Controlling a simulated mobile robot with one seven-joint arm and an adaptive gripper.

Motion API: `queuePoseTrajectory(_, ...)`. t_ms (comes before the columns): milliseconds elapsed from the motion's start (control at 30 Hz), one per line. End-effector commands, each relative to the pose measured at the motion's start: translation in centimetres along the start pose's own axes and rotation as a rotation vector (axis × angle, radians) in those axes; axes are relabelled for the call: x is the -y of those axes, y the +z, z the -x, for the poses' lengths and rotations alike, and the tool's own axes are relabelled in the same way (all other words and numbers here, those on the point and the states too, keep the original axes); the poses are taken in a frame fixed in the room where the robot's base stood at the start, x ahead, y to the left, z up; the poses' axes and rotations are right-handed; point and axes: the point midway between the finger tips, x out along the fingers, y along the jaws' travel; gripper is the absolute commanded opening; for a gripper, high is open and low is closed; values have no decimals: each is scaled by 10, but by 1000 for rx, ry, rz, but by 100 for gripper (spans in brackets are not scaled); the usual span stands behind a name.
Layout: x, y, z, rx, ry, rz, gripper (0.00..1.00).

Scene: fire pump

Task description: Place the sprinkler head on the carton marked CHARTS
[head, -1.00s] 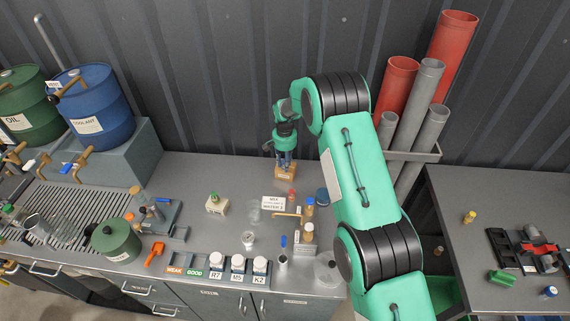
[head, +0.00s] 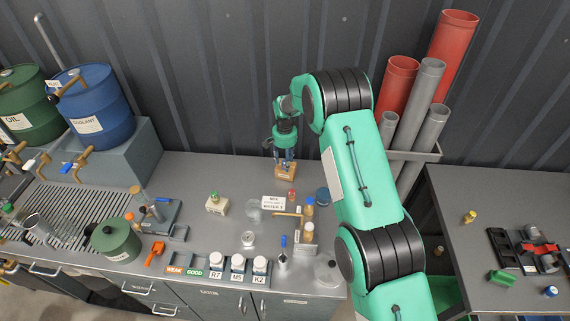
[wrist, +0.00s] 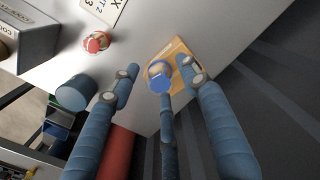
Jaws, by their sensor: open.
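The tan carton (head: 288,175) stands at the back of the bench, near the corrugated wall; it also shows in the wrist view (wrist: 183,68). Its marking is too small to read. My gripper (head: 285,163) points down just above the carton. In the wrist view my gripper (wrist: 162,78) has its blue fingers spread around a small round thing (wrist: 158,69) over the carton top. This may be the sprinkler head, partly hidden by the middle fingertip. I cannot tell whether the fingers touch it.
A red-topped jar (head: 291,195), a blue tin (head: 322,195) and a white sign (head: 273,202) stand in front of the carton. Bottles (head: 309,207) stand further forward. Bench surface left of the carton is clear. Red and grey pipes (head: 396,85) rise at the right.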

Motion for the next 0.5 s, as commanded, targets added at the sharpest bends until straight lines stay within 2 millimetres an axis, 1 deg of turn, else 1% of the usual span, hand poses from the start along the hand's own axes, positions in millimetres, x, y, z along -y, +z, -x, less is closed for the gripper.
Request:
queuePoseTrajectory(267,0,0,38,-2,-1,0,46)
queuePoseTrajectory(500,0,0,76,-2,-1,0,46)
